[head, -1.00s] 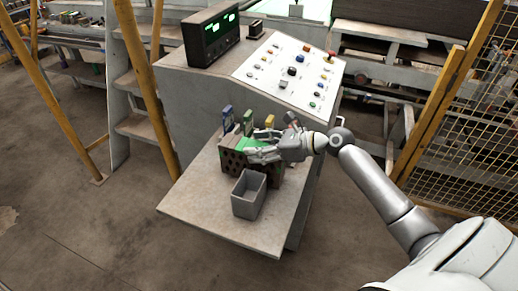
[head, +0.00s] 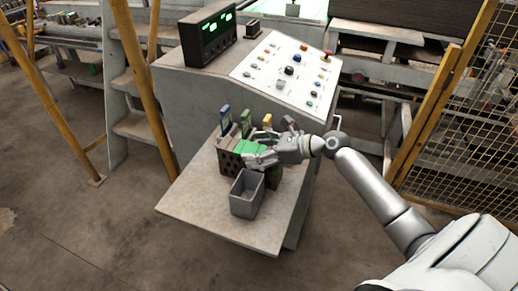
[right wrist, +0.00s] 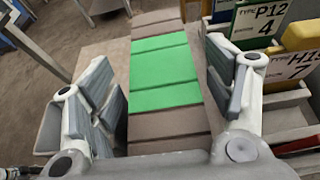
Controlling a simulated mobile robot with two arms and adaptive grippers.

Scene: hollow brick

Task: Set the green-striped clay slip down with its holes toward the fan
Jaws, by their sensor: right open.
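The green-striped clay slip is a brown brick with a bright green band across its top (right wrist: 165,75). In the head view the slip (head: 232,164) stands on the console's sloping shelf (head: 195,205), and dark holes show in its front face. My right gripper (head: 256,158) is at the slip. In the right wrist view its fingers are spread on either side of the slip, with gaps between. Part of the slip is hidden behind the gripper in the head view. I cannot make out a fan. My left gripper is not in view.
A grey bin (head: 247,194) stands just in front of the slip. Behind the slip are cards: blue (head: 226,117), green (head: 246,122) and yellow (head: 267,120). The button panel (head: 288,72) and a display box (head: 209,36) are above. The shelf's left and front are bare.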

